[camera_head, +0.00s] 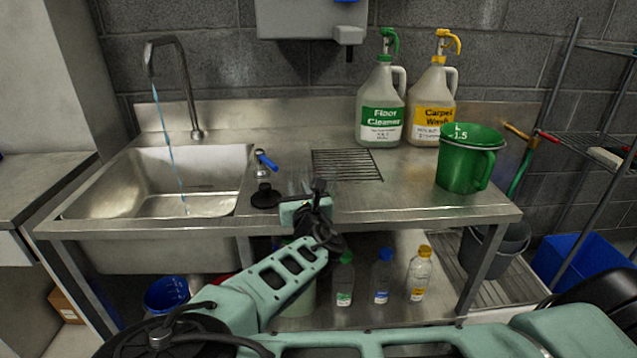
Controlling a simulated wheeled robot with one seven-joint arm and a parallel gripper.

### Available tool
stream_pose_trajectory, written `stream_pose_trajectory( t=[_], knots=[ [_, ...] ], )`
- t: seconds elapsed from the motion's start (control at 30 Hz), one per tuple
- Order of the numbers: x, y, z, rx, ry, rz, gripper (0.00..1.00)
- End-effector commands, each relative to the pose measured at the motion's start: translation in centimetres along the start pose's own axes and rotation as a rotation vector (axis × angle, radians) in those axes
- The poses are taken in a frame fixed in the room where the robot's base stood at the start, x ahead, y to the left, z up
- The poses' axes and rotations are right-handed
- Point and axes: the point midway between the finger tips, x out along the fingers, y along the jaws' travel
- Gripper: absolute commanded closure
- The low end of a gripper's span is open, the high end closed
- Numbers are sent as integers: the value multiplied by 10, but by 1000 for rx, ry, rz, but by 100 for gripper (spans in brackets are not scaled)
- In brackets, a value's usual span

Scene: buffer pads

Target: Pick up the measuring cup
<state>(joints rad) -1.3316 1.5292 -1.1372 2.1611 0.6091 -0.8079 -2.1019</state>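The measuring cup (463,165) is a green jug with white scale marks and a handle on its right side. It stands upright at the right end of the steel counter (408,196). My gripper (318,190) is left of the cup and apart from it, near the counter's front edge. It is small and dark in this view, and its fingers are too unclear to tell whether they are open or shut.
A floor cleaner jug (381,108) and a carpet wash jug (432,105) stand behind the cup. A sink (165,180) with running water is at left. A drain grate (347,166) lies mid-counter. Several bottles stand on the lower shelf. A rack (592,140) is at right.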

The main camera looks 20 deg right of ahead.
Motion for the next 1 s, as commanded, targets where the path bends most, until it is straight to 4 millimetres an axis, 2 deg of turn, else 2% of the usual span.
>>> stream_pose_trajectory(
  t=[0.1, 0.3, 0.53, 0.57, 0.6, 0.63, 1.0],
  knots=[
    [20, -1, 2, 3, -1, -2, 81],
    [40, 0, 0, 1, 0, -1, 81],
    [41, 0, 0, 0, 0, -1, 81],
    [41, 0, 0, 0, 0, -1, 84],
    [41, 0, -1, 0, 0, -1, 95],
    [41, 0, 0, 0, 0, -1, 100],
    [41, 0, 3, 1, -1, -1, 100]
  ],
)
